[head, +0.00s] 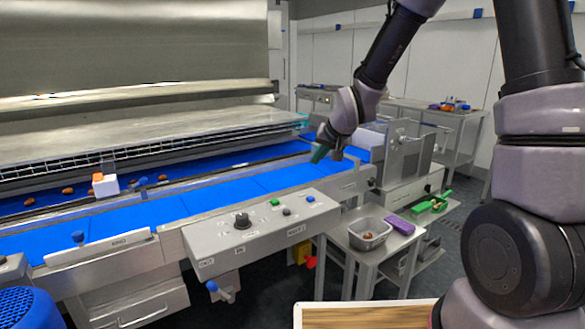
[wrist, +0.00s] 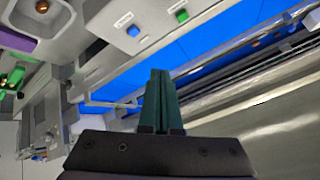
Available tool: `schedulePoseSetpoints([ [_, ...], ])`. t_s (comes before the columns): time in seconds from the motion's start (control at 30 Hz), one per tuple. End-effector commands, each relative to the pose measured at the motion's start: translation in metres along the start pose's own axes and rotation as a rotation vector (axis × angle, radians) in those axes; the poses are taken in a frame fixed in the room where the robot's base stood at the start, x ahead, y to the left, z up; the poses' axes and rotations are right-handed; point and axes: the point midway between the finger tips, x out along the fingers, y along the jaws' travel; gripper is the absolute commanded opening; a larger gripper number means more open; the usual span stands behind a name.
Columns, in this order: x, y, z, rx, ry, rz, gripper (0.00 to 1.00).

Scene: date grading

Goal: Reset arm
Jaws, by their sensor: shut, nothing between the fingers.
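My gripper (head: 320,153) is raised over the right end of the blue conveyor belt (head: 225,190) in the head view. In the wrist view its green fingers (wrist: 160,100) are together with nothing between them. My arm comes down from the upper right of the head view. Several brown dates (head: 68,190) lie on the far lane of the belt, to the left of the gripper.
A control panel (head: 262,233) with a knob and buttons juts out in front of the belt. A small steel table holds a metal tray (head: 369,234) with dates and a purple object (head: 400,225). A green scoop-like object (head: 432,203) lies further right. A wooden board (head: 365,317) is at the bottom.

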Motion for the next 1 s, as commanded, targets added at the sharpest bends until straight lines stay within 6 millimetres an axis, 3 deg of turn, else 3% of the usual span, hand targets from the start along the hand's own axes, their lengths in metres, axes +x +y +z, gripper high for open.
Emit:
schedulePoseSetpoints([
  [0.03,-0.028,0.008,-0.012,-0.003,0.016,0.028,0.00],
  [0.27,-0.138,0.044,-0.028,0.028,0.031,0.137,0.00],
  [0.47,-0.232,0.069,-0.012,0.092,0.034,0.186,0.00],
  [0.6,-0.289,0.080,0.012,0.144,0.031,0.188,0.00],
  [0.8,-0.338,0.087,0.046,0.197,0.020,0.165,0.00],
  [1.0,-0.351,0.088,0.059,0.215,0.012,0.153,0.00],
])
